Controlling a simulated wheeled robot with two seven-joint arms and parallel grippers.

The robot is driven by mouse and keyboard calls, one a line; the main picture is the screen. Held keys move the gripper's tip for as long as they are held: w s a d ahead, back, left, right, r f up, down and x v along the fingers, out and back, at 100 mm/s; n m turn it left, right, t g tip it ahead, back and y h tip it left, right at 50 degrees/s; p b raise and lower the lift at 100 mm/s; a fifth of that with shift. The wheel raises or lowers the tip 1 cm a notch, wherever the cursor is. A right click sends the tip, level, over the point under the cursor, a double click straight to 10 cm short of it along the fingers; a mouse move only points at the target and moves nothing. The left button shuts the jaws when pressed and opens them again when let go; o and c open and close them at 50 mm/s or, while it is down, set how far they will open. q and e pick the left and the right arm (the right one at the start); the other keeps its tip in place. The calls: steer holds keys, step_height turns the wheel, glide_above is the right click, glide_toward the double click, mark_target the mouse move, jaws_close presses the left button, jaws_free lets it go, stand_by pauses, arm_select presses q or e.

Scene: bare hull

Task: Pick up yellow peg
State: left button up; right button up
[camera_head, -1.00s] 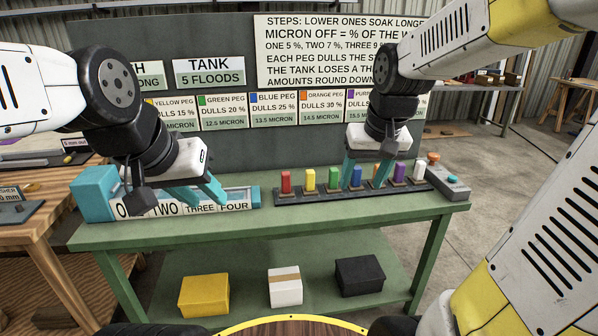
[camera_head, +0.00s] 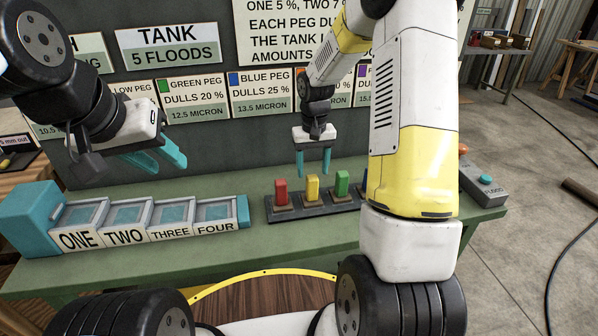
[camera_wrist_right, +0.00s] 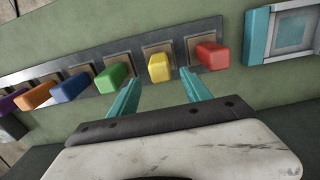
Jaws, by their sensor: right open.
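The yellow peg (camera_head: 312,188) stands upright in the dark peg rack (camera_head: 287,214), between the red peg (camera_head: 281,191) and the green peg (camera_head: 342,183). My right gripper (camera_head: 313,175) is open and empty, above and just behind the yellow peg in the head view. In the right wrist view the yellow peg (camera_wrist_right: 159,67) shows beyond and between the two teal fingertips (camera_wrist_right: 158,80), apart from them. My left gripper (camera_head: 165,160) is open and empty, above and behind the numbered tank.
The teal tank (camera_head: 28,220) has compartments labelled ONE to FOUR. My right arm hides the rack's right part in the head view; blue, orange and purple pegs (camera_wrist_right: 70,87) show in the wrist view. A grey control box (camera_head: 484,184) sits at the bench's right end.

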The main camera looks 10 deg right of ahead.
mark_target(312, 186)
steer(key=f, duration=0.7)
steer(key=shift+s, duration=0.25)
jaws_close()
